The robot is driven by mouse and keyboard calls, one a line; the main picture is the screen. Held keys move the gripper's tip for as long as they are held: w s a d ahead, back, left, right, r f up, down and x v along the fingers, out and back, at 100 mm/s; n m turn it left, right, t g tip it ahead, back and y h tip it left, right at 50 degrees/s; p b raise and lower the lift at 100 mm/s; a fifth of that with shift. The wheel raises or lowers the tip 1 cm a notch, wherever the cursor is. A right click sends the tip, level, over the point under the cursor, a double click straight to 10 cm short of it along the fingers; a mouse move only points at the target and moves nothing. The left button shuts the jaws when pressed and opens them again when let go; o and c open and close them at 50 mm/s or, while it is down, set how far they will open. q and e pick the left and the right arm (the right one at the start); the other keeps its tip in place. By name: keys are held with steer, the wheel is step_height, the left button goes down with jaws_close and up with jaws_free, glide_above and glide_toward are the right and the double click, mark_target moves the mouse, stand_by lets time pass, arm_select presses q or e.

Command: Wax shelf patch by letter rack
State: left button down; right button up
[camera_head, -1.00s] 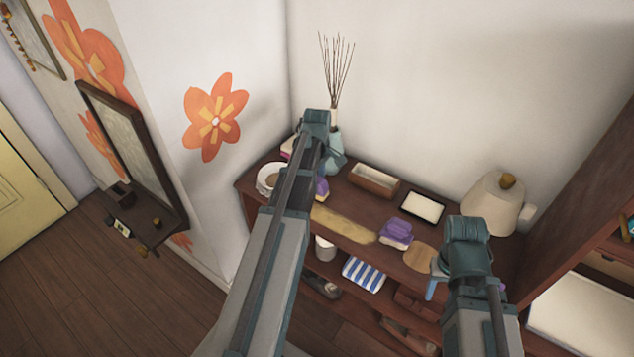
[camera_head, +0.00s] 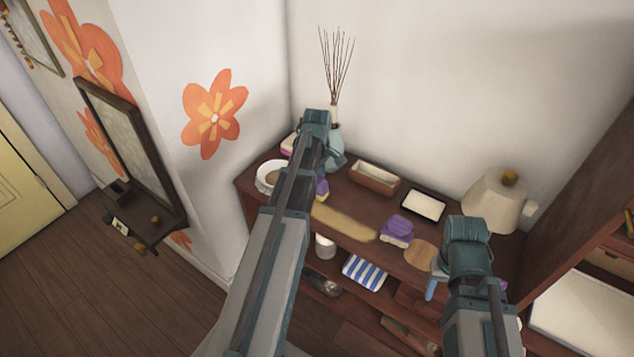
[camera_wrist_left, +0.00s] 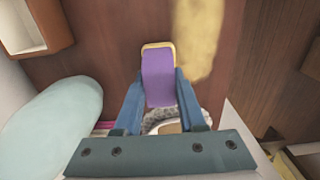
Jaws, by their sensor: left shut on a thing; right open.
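A pale yellow-brown patch (camera_head: 343,222) runs along the dark wooden shelf top; it also shows in the left wrist view (camera_wrist_left: 196,38). My left gripper (camera_wrist_left: 160,88) is shut on a purple and yellow pad (camera_wrist_left: 158,76), beside the patch's end. In the head view my left arm hides most of that gripper, and only a bit of the pad (camera_head: 322,188) shows. An open wooden box (camera_head: 375,179), perhaps the letter rack, stands behind the patch. My right gripper (camera_head: 433,287) is open over the shelf's right front, partly hidden by its own wrist.
A folded purple cloth (camera_head: 397,233) and a round tan disc (camera_head: 419,255) lie right of the patch. A framed tablet-like panel (camera_head: 424,204), a lamp (camera_head: 495,200), a white bowl (camera_head: 268,178) and a teal vase (camera_head: 335,150) stand around it. A striped cloth (camera_head: 364,272) lies below.

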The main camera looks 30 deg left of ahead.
arm_select(q)
steer(key=shift+d, duration=0.15)
stand_by(0.5)
steer(key=shift+s+d, duration=0.1)
steer(key=shift+d, duration=0.9)
steer(key=shift+d, duration=1.1)
steer(key=shift+s+d, duration=0.1)
steer(key=shift+s+d+f, duration=0.1)
steer(key=shift+d, duration=0.9)
